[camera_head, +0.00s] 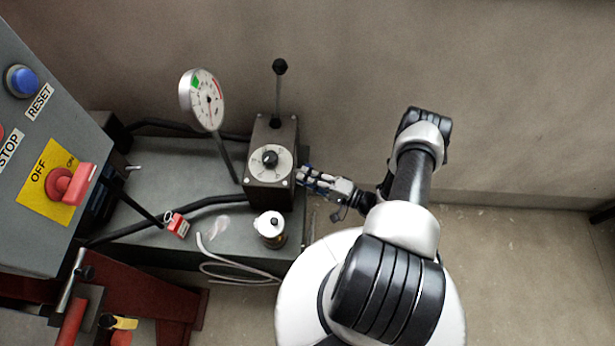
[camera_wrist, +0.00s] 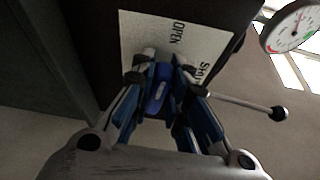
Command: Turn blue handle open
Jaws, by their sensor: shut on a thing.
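The blue handle (camera_wrist: 157,97) is in the middle of the wrist view, in front of a white plate (camera_wrist: 205,38) marked OPEN and SHUT. My gripper (camera_wrist: 160,82) is shut on the blue handle, with a finger on each side of it. In the head view my gripper (camera_head: 305,178) reaches the right side of a dark valve box (camera_head: 270,196). There the fingers hide most of the handle, and only a little blue shows. Which mark the handle points to is hard to tell.
A black-knobbed lever (camera_head: 279,90) rises from the box, and a pressure gauge (camera_head: 206,100) stands left of it. A small pot (camera_head: 270,230) and a red padlock (camera_head: 176,225) are on the grey bench (camera_head: 160,180). A control panel (camera_head: 40,130) fills the left. The floor at right is clear.

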